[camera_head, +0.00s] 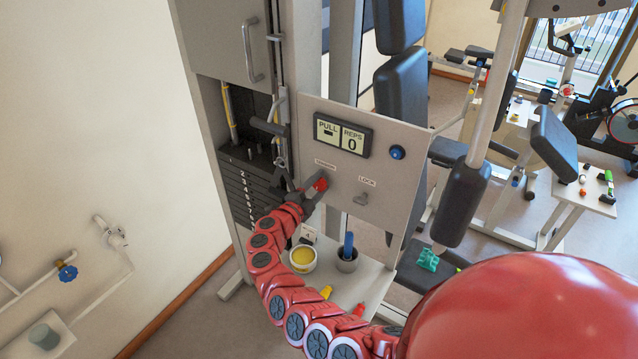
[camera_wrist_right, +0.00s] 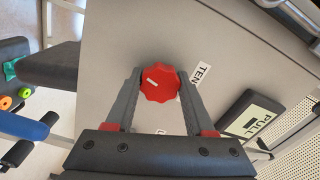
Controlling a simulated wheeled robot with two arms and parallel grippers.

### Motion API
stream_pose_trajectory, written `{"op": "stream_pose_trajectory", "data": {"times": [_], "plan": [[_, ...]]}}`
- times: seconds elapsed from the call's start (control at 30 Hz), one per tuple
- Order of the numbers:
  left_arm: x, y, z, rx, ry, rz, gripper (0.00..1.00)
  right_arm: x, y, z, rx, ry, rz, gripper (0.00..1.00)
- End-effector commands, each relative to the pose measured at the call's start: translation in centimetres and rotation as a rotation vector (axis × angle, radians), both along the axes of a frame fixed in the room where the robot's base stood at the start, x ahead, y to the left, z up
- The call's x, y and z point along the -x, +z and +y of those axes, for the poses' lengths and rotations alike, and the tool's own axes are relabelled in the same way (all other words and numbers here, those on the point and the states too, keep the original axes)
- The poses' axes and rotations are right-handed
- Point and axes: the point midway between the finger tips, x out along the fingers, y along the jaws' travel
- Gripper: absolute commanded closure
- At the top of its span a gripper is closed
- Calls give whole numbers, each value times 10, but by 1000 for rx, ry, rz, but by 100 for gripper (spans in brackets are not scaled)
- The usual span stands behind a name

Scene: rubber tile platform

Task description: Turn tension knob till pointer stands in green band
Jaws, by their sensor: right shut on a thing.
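The red tension knob (camera_head: 321,184) sits on the grey panel (camera_head: 385,130) of the weight machine, beside a small label. In the right wrist view the lobed knob (camera_wrist_right: 160,82) with a white mark lies between the fingers of my right gripper (camera_wrist_right: 160,88), which is shut on it. My right gripper (camera_head: 313,191) partly covers the knob in the head view. Above it a display (camera_head: 342,134) reads PULL with a dash and REPS 0. I can make out no pointer or green band. My left gripper is not in view.
A LOCK lever (camera_head: 361,198) and a blue button (camera_head: 397,152) are on the same panel, right of the knob. Below stand a bowl with yellow contents (camera_head: 302,259) and a grey cup (camera_head: 347,260) on a shelf. The weight stack (camera_head: 245,185) is at the left.

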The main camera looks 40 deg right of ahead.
Motion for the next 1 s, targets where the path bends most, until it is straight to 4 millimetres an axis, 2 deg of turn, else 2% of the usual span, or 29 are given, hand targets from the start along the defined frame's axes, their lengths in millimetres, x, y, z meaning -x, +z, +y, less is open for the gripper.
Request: {"op": "stream_pose_trajectory", "data": {"times": [0.37, 0.4, 0.53, 0.57, 0.87, 1.0], "plan": [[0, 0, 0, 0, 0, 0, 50, 0, 0, 0, 2, 0, 3, 100], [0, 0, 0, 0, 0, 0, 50, 0, 0, 0, 2, 0, 3, 43], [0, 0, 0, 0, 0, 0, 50, 0, 0, 0, 2, 0, 3, 19], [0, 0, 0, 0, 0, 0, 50, 0, 0, 0, 2, 0, 3, 16], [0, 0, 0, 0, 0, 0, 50, 0, 0, 1, 2, 0, 4, 16], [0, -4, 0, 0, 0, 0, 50, 4, -4, 13, -1, 3, 5, 16]]}}
